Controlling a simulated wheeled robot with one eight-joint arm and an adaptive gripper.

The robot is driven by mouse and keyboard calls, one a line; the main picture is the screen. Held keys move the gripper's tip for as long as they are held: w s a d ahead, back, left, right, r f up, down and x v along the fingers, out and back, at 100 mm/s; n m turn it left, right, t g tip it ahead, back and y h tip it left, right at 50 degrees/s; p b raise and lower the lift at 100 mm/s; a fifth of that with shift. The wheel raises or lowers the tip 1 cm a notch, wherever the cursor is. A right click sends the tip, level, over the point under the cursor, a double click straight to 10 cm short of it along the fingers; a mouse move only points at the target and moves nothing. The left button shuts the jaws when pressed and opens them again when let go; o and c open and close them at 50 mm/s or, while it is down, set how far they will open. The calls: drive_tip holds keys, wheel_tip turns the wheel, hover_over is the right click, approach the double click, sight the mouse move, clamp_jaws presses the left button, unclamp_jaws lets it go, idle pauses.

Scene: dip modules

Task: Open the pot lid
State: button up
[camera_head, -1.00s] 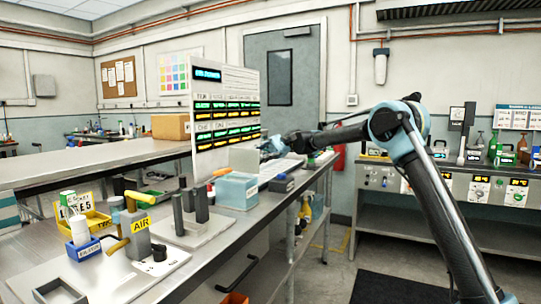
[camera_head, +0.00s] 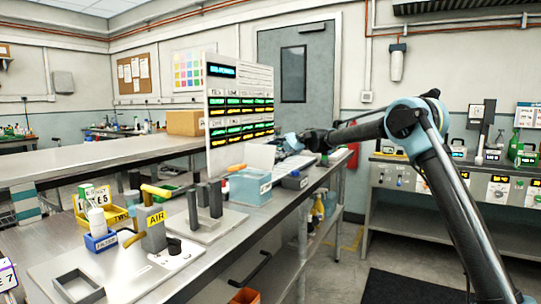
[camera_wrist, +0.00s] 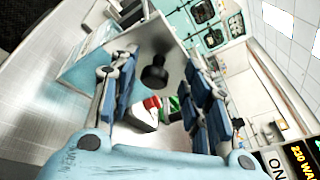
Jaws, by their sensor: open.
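My gripper (camera_head: 288,143) is at the end of the outstretched arm, behind the right edge of the display board in the head view. In the wrist view my gripper (camera_wrist: 160,60) is open, with its blue-black fingers spread apart. A black knob-like part (camera_wrist: 154,75) shows between and beyond the fingers, with a pale grey surface around it. It may be the pot lid's knob, but I cannot tell. No finger visibly touches it. I cannot make out a pot or lid clearly in the head view.
A display board (camera_head: 240,105) stands on the long bench, near a light blue box (camera_head: 250,187). Dark upright posts (camera_head: 204,200) and a yellow-handled AIR unit (camera_head: 152,226) stand nearer. A red, white and green item (camera_wrist: 147,114) lies beyond the fingers. Floor is free right of the bench.

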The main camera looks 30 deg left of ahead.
wheel_tip(320, 180, up, 10)
idle(0.5)
drive_tip(key=shift+f, duration=0.1)
